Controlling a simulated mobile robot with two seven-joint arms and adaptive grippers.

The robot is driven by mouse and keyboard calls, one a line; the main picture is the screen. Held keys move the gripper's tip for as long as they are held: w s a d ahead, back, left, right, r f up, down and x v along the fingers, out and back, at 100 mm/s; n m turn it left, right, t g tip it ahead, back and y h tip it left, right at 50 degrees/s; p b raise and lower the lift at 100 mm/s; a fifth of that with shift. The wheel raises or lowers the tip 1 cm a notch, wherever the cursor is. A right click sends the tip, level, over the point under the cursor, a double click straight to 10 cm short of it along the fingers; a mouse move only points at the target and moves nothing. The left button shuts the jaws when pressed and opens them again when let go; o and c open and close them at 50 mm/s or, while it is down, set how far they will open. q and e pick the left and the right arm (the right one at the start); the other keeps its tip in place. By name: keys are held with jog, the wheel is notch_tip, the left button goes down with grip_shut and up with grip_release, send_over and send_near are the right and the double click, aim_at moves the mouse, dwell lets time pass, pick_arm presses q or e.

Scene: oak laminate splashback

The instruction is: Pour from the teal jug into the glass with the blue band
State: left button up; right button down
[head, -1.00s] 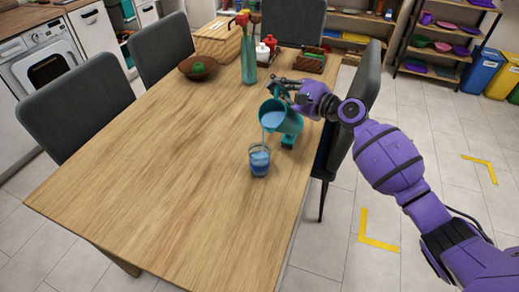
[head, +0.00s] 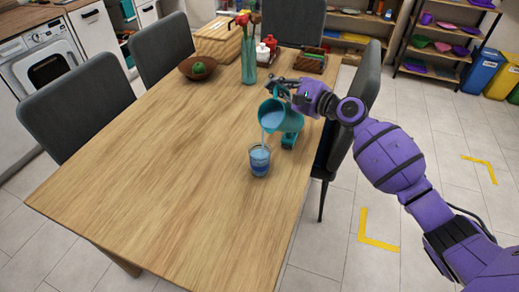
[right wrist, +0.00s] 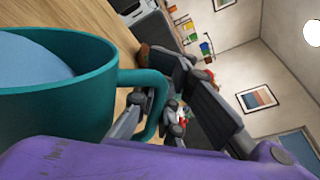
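The teal jug (head: 288,116) is tipped toward the left above the table, with pale blue liquid at its mouth. A thin stream runs from its lip down into the glass with the blue band (head: 260,161), which stands upright on the table and holds bluish liquid. My right gripper (head: 282,88) is shut on the jug's handle; the right wrist view shows the fingers (right wrist: 147,112) around the handle beside the jug's teal wall (right wrist: 60,105). My left gripper is not in view.
A small teal object (head: 289,141) is on the table under the jug. A glass vase with flowers (head: 249,62), a brown bowl (head: 186,68) and a wooden bread box (head: 216,42) stand farther back. Grey chairs (head: 75,113) ring the table. The table's left and front are clear.

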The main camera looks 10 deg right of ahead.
jog(key=shift+d+r, duration=0.1)
jog(key=shift+r, duration=0.1)
dwell(0.3)
jog(key=w+d+f+m, duration=0.3)
jog(key=d+m, duration=0.3)
jog(key=m, duration=0.3)
jog(key=shift+w+d+f+m+t+y, duration=0.3)
jog(key=shift+w+d+f+m+y, duration=0.1)
jog(key=shift+w, duration=0.2)
